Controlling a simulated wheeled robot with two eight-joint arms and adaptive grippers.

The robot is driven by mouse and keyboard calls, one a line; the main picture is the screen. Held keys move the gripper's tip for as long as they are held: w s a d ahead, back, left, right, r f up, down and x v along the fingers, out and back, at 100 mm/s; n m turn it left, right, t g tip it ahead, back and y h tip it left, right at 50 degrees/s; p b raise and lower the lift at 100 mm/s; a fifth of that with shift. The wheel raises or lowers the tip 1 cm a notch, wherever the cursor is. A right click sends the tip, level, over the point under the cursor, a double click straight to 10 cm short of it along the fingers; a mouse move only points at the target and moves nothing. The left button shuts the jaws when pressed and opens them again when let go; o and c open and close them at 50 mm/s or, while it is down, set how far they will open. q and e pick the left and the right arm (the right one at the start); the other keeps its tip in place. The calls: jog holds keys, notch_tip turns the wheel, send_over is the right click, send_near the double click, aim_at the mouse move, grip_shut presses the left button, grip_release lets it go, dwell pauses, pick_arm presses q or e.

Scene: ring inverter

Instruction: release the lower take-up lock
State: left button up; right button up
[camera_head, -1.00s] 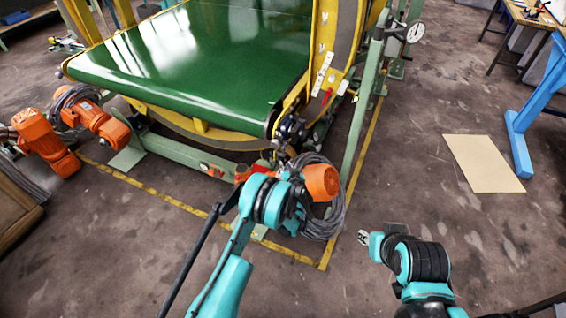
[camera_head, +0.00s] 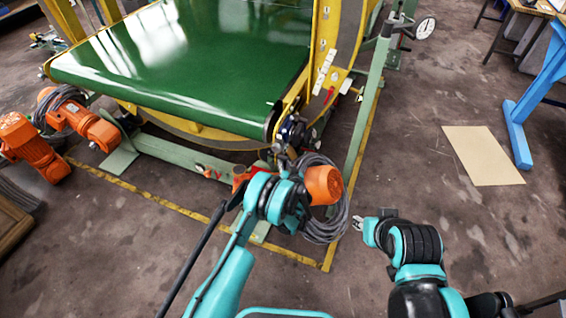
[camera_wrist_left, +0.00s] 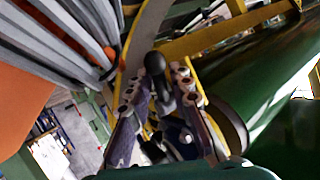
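In the left wrist view, a black rounded knob on a short lever (camera_wrist_left: 155,65) stands between the two fingers of my left gripper (camera_wrist_left: 162,72). The fingers are spread, and I cannot tell whether either touches the knob. I cannot tell for sure that this knob belongs to the lower take-up lock. In the head view, my left wrist reaches the near corner of the green belt machine (camera_head: 200,65); its fingertips are hard to make out among dark parts there. My right gripper (camera_head: 357,223) hangs over bare floor to the right, apart from the machine; its opening is too small to judge.
An orange motor (camera_head: 323,184) and a grey cable coil (camera_head: 325,229) sit close beside my left wrist. A green post (camera_head: 367,100) with a dial (camera_head: 425,28) stands to the right. A beige sheet (camera_head: 482,156) lies on open floor near a blue stand (camera_head: 518,135).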

pick_arm(q)
grip_shut()
jog(key=shift+r, duration=0.15)
jog(key=g, duration=0.1)
jog(key=m+g, duration=0.1)
jog(key=g, duration=0.1)
jog(key=shift+s+a+r+m+p, duration=0.1)
jog(key=shift+s+r+m+p, duration=0.2)
jog(key=shift+p, duration=0.1)
jog(key=shift+s+a+r+m+g+y, duration=0.15)
jog(key=shift+m+g, duration=0.1)
jog(key=shift+g, duration=0.4)
jog(key=shift+s+d+r+m+g+y, duration=0.1)
jog(key=shift+m+g+y, duration=0.1)
jog(key=shift+g, duration=0.5)
jog(key=shift+s+a+r+m+g+y, duration=0.15)
jog(key=shift+m+g, duration=0.1)
jog(key=shift+g, duration=0.4)
jog(key=shift+w+d, duration=0.1)
grip_release()
